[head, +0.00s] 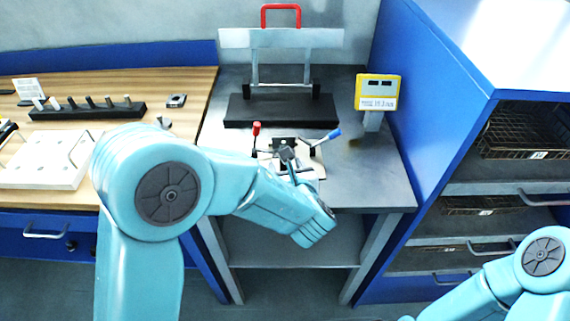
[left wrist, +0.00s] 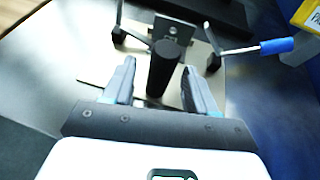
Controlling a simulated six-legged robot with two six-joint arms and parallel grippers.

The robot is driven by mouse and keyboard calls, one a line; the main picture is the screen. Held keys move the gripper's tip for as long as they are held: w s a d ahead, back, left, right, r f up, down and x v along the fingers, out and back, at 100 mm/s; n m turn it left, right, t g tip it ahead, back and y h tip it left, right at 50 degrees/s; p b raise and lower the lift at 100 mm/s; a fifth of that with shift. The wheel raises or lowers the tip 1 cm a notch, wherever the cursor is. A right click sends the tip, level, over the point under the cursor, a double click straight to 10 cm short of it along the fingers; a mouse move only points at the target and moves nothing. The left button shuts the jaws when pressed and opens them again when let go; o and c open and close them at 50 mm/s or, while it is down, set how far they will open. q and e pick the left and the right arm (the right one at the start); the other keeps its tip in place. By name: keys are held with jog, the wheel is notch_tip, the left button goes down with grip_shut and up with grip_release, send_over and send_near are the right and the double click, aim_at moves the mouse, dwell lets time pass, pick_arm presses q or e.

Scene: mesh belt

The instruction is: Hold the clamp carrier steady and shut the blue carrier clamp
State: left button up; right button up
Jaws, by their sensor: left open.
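The clamp carrier (head: 308,172) is a pale metal plate on the grey bench, with a dark upright post (left wrist: 164,66) on it. The blue carrier clamp (head: 331,134) is at its right side, its handle pointing out to the upper right; it also shows in the left wrist view (left wrist: 276,46). A red-handled clamp (head: 256,129) stands upright at the left side. My left gripper (left wrist: 160,78) is open, with one finger on each side of the post; I cannot tell whether they touch it. My left arm hides the carrier's front. My right gripper is out of the head view.
A black-based press frame with a red handle (head: 281,8) stands behind the carrier. A yellow display box (head: 377,92) is at the back right. A blue cabinet (head: 440,90) walls the right side. A wooden bench (head: 180,80) adjoins on the left.

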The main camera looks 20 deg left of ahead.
pick_arm(q)
jog(key=shift+x, duration=0.75)
jog(key=shift+s, duration=0.1)
grip_shut()
grip_release()
jog(key=shift+c, duration=0.3)
grip_shut()
